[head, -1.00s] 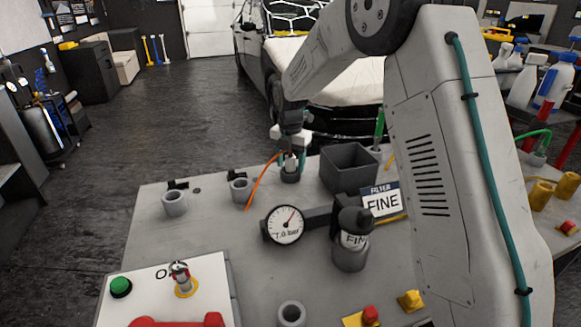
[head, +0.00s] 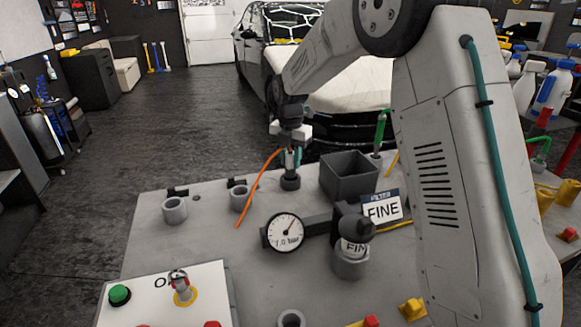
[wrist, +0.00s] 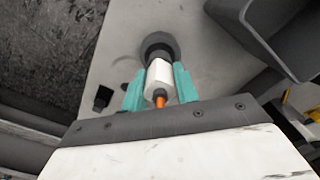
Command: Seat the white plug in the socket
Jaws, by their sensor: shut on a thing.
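My gripper (head: 291,165) is shut on the white plug (wrist: 158,74). Its two teal fingers stand on either side of the plug. An orange cable (head: 256,190) comes from the plug and hangs down to the left in the head view. The dark grey round socket (head: 290,183) stands on the table directly below the plug. The socket also shows just beyond the plug in the wrist view (wrist: 174,46). The plug looks upright and lined up over the socket. I cannot tell whether its lower end is inside the opening.
A grey open bin (head: 350,176) stands close to the right of the socket. A similar grey ring (head: 240,198) is to the left, with another (head: 174,210) farther left. A pressure gauge (head: 285,231) and filter bowl are in front. A car stands behind.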

